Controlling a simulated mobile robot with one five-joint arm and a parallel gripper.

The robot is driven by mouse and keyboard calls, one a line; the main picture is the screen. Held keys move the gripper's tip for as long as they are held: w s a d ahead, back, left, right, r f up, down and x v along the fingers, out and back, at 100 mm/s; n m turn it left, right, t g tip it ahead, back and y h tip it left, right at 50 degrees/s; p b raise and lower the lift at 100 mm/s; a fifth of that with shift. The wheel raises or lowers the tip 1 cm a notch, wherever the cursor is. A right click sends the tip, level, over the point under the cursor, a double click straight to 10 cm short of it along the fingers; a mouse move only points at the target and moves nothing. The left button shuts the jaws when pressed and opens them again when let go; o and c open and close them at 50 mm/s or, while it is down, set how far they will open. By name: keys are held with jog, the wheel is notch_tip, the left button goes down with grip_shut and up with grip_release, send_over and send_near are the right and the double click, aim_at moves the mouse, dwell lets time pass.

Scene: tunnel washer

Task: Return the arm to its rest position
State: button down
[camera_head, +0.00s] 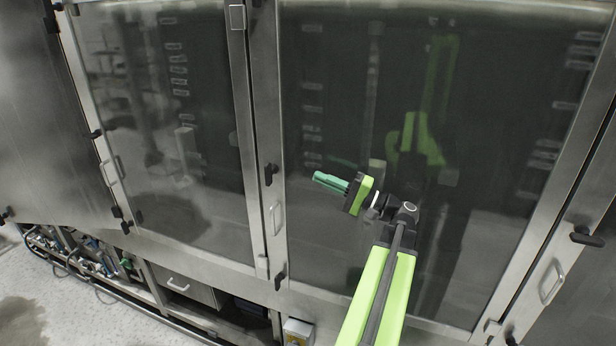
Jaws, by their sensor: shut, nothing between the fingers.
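My gripper (329,181) has teal fingers that are shut with nothing between them. It points left, in front of the right glass door (480,230) of the washer. My lime-green arm rises from the bottom edge of the view and is extended toward the door. The gripper looks apart from the door handle (275,219), which lies below and to its left. Whether any part of the arm touches the glass cannot be told.
A left glass door (185,170) stands beside the right one, with a steel frame and black latches (270,174). Pipes and valves (80,255) and a drawer (183,287) lie below. A grey control box (298,331) sits at the bottom. Open floor (60,315) shows at lower left.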

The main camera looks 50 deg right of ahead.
jog(key=w+a+f+n+g+y+b, duration=0.3)
jog(key=w+a+f+y+b, duration=0.15)
jog(key=w+a, duration=0.55)
jog(key=w+a+f+n+g+y+b, duration=0.2)
jog(key=w+a+f+y+b, duration=0.3)
jog(key=w+a, duration=0.5)
jog(key=w+a+f+n+g+b, duration=0.2)
jog(key=a+f+g+b, duration=0.15)
jog(key=a+f, duration=0.7)
jog(key=w+a+f+n+g+b, duration=0.3)
jog(key=a+f+g, duration=0.25)
jog(key=a, duration=0.95)
jog(key=s+a+f+n+g+h+b, duration=0.2)
jog(key=s+a+f+g+h+b, duration=0.1)
jog(key=a+f, duration=0.6)
jog(key=s+a+f+n+g+h+b, duration=0.2)
jog(key=a+f+g+h+b, duration=0.15)
jog(key=a+f, duration=0.6)
jog(key=s+d+f+n+h, duration=0.1)
jog(key=s+d+f+h, duration=0.1)
jog(key=d+f+h, duration=0.6)
jog(key=d+f+b, duration=0.1)
jog(key=d, duration=0.4)
jog(key=shift+s+d, duration=0.2)
